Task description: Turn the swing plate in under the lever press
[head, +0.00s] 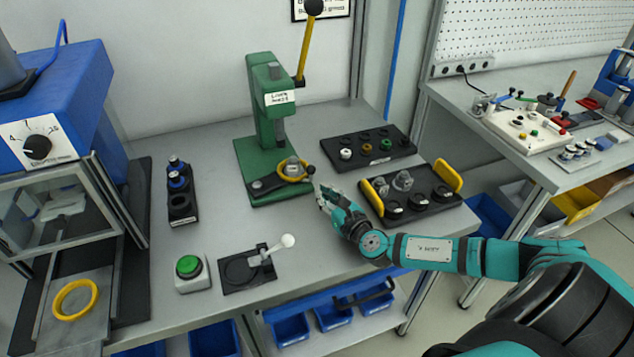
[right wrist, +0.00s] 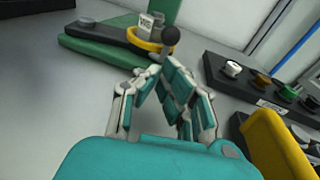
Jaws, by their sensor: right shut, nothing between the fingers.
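The green lever press (head: 265,110) stands at the back of the bench, its yellow lever (head: 303,50) pointing up. The dark swing plate (head: 266,184) lies on the press base, with a yellow ring around a grey part at its right end. That ring sits below and slightly right of the ram in the head view. A dark ball knob (right wrist: 171,35) stands at the plate's ring end. My right gripper (head: 321,197) is shut and empty, in front and right of the knob; its fingertips (right wrist: 157,74) show apart from the plate. My left gripper is not in view.
A black tray with yellow handles (head: 450,175) is close right of my right gripper. A black rack (head: 367,148) with small parts is behind it. A green button box (head: 190,272) and a small fixture with a white-knobbed lever (head: 250,268) stand at the front left.

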